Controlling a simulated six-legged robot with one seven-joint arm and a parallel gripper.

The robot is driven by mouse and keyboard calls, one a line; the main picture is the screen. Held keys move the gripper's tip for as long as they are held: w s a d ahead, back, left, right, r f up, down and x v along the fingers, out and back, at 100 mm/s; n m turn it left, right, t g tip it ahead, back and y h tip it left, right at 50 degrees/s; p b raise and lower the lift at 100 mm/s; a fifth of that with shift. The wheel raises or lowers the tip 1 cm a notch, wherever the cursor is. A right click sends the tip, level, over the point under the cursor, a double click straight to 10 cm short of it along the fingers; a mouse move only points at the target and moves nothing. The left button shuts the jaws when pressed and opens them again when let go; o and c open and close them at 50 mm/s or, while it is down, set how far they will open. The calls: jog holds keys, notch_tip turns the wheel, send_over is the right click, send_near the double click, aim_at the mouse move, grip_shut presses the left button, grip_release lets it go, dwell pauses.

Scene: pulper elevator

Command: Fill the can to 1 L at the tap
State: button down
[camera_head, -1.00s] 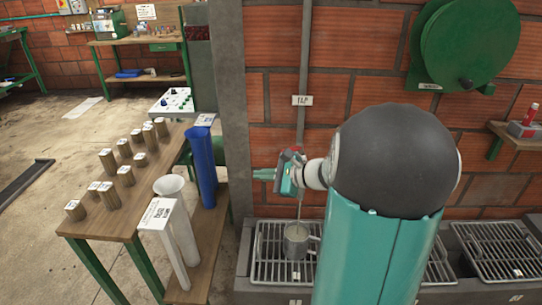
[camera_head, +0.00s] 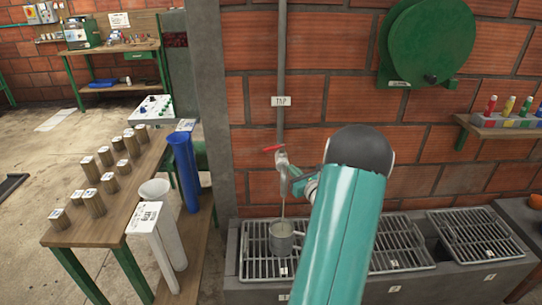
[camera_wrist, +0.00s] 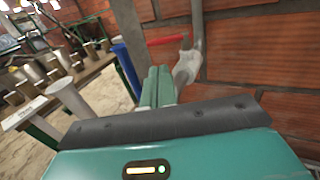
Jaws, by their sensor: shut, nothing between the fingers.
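The metal can (camera_head: 282,240) stands upright on the sink grate under the tap (camera_head: 282,163). A thin pale stream runs from the spout into the can. The tap's red lever (camera_head: 273,149) points left, and lever and tap body also show in the wrist view (camera_wrist: 187,66). My gripper is just right of the tap in the head view, partly hidden by my forearm. In the wrist view my gripper (camera_wrist: 158,82) has its two teal fingers together and empty, close beside the tap body. The water level in the can is not clear.
A wooden table (camera_head: 75,235) with several brown cylinders stands at the left. A blue tube (camera_head: 184,170) and a white stand (camera_head: 155,235) are by its right edge. A green reel (camera_head: 428,40) hangs on the brick wall. More grates (camera_head: 480,238) lie to the right.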

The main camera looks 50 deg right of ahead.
aim_at(268, 151)
jog(key=x, duration=1.2)
jog(key=shift+d, duration=0.1)
jog(key=shift+w+a, duration=0.2)
jog(key=shift+w, duration=1.55)
